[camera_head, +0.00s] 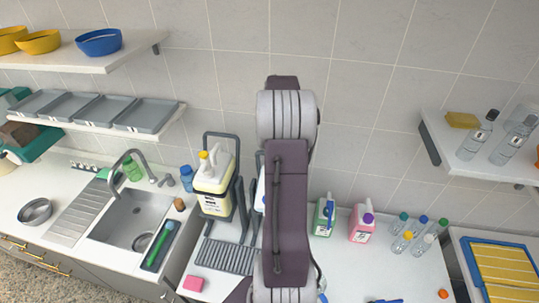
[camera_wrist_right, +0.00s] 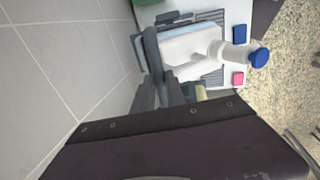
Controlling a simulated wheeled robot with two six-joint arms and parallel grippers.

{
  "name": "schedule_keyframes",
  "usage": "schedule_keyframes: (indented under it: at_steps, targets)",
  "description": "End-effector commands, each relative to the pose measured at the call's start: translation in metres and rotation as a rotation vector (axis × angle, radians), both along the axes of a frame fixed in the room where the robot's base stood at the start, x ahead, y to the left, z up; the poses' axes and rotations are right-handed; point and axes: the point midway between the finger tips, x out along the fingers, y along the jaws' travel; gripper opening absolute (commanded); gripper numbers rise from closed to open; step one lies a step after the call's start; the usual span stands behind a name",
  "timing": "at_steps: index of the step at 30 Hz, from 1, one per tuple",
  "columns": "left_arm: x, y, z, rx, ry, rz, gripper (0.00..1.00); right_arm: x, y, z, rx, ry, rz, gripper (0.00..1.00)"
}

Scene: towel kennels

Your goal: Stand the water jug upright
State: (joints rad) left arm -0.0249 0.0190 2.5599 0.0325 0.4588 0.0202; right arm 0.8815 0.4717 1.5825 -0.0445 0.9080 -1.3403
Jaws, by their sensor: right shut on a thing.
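The water jug (camera_wrist_right: 190,46) is white with a blue cap (camera_wrist_right: 259,57). In the right wrist view its neck points right, away from the tiled wall, and it looks tilted or lying over the dark rack. In the head view my arm covers most of the jug, and only a pale sliver (camera_head: 260,190) shows beside the arm. My left gripper is in neither view.
A cream jug with a yellow cap (camera_head: 213,178) stands in a grey holder left of my arm. The ribbed drying rack (camera_head: 228,257) and pink sponge (camera_head: 193,284) lie in front. Green (camera_head: 323,216) and pink (camera_head: 362,224) bottles stand right. A sink (camera_head: 135,215) is left.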

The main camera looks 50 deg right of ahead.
Motion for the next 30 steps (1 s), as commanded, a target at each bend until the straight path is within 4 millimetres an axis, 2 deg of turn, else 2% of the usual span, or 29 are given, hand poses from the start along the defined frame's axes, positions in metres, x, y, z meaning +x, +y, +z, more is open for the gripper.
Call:
schedule_keyframes:
  at_steps: [3, 15, 30]
  targets:
    - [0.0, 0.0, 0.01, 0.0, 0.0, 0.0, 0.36, 0.005, -0.01, -0.003, 0.063, 0.034, 0.001, 0.0]
    - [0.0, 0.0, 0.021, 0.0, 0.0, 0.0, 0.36, 0.017, -0.033, -0.009, 0.183, 0.099, 0.001, 0.0]
    - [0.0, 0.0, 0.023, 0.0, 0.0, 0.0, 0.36, 0.02, -0.038, -0.013, 0.226, 0.121, 0.002, 0.0]
